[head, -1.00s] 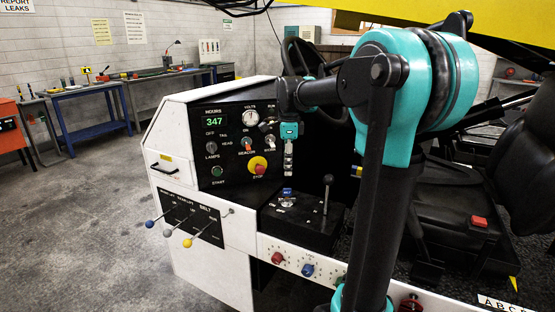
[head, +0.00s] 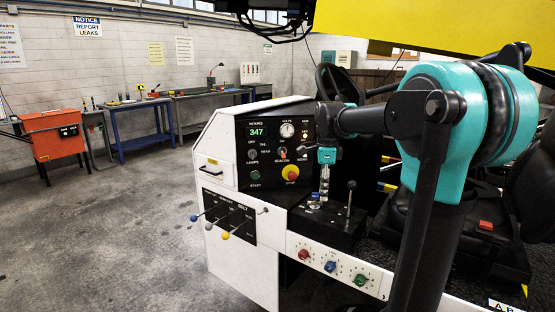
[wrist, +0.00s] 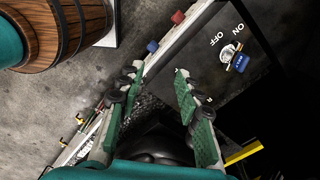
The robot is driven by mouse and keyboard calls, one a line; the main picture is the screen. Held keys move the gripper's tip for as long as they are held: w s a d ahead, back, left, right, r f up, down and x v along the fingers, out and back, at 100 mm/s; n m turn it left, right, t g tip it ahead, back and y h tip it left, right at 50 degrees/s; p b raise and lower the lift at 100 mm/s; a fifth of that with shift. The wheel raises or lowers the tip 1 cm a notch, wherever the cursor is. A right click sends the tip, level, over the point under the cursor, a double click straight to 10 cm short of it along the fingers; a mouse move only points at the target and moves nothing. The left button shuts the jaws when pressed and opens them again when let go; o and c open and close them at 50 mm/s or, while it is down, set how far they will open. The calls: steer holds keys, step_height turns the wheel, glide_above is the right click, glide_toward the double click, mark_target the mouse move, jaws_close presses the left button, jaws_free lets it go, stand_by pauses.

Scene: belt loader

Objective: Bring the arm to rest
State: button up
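My arm (head: 440,140) reaches from the right over the white loader console. My gripper (head: 323,196) hangs pointing down over the black box beside the control panel. In the wrist view my gripper (wrist: 160,70) is open, its two green-padded fingers well apart with nothing between them. A blue-tipped toggle switch (wrist: 240,62) marked ON and OFF is on the black box, to the right of the fingers and apart from them in that view. In the head view the gripper tip partly covers the switch area.
The control panel (head: 275,145) with a red stop button (head: 290,173) stands behind the gripper. A black lever (head: 349,205) rises just right of it. Coloured knobs (head: 330,266) line the front ledge. A wooden barrel (wrist: 65,35) shows in the wrist view. Open floor (head: 130,230) lies left.

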steer(key=s+d+f+n+t, duration=0.2)
steer(key=s+f+n, duration=0.7)
steer(key=s+f, duration=0.2)
steer(key=s+d+f+n+t, duration=0.2)
steer(key=s+f+n, duration=0.8)
steer(key=f, duration=0.1)
steer(key=shift+s, duration=0.35)
